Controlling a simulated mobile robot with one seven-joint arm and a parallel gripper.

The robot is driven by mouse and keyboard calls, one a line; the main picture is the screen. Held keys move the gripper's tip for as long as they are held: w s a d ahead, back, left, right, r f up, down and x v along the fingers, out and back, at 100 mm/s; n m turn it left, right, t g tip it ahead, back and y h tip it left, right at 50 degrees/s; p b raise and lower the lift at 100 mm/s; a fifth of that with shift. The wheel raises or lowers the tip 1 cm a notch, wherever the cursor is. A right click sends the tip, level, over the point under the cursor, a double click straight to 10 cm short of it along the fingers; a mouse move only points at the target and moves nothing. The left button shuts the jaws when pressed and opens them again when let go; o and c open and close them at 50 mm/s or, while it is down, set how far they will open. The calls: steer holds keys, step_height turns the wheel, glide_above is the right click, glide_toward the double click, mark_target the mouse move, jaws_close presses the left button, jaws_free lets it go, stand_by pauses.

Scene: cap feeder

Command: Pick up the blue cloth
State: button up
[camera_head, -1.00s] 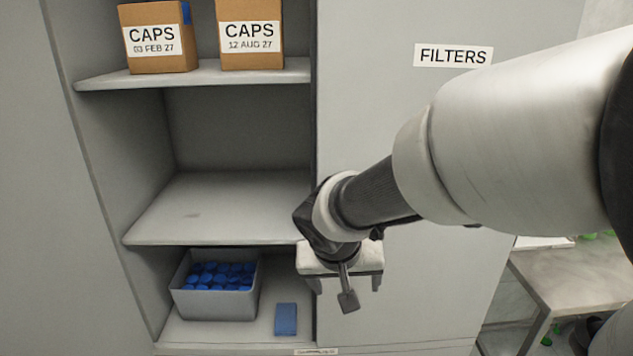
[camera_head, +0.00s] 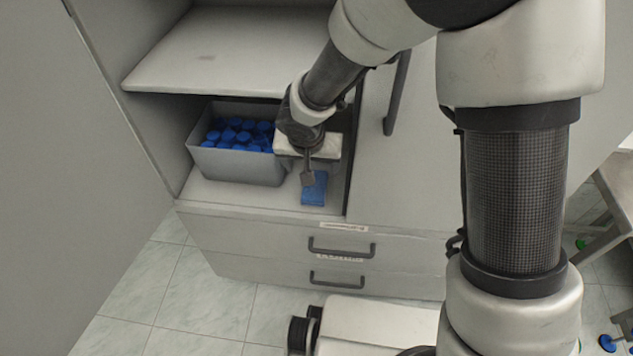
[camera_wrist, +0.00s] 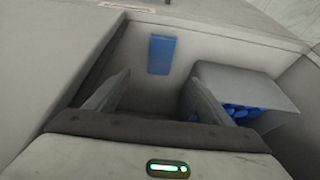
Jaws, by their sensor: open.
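The blue cloth (camera_head: 314,190) lies folded flat on the bottom shelf of the open cabinet, near its front edge and right of the grey bin. In the wrist view the cloth (camera_wrist: 161,55) shows whole, ahead of and between the fingers, with a gap before it. My gripper (camera_head: 308,180) is in front of the cloth in the head view and hides part of it. In the wrist view my gripper (camera_wrist: 155,85) is open, its two fingers apart with nothing between them. I cannot tell its exact height above the cloth.
A grey bin (camera_head: 238,165) of blue caps stands left of the cloth; it is also close on the right in the wrist view (camera_wrist: 245,85). A middle shelf (camera_head: 225,50) hangs above. The cabinet's right side is close by. Drawers with dark handles (camera_head: 341,248) are below.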

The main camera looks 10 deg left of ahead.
mark_target(315, 186)
steer(key=b+x, duration=0.3)
steer(key=x, duration=1.2)
steer(key=shift+a+f, duration=0.1)
steer(key=shift+f, duration=0.15)
steer(key=c, duration=1.2)
steer(key=shift+s+r, duration=0.1)
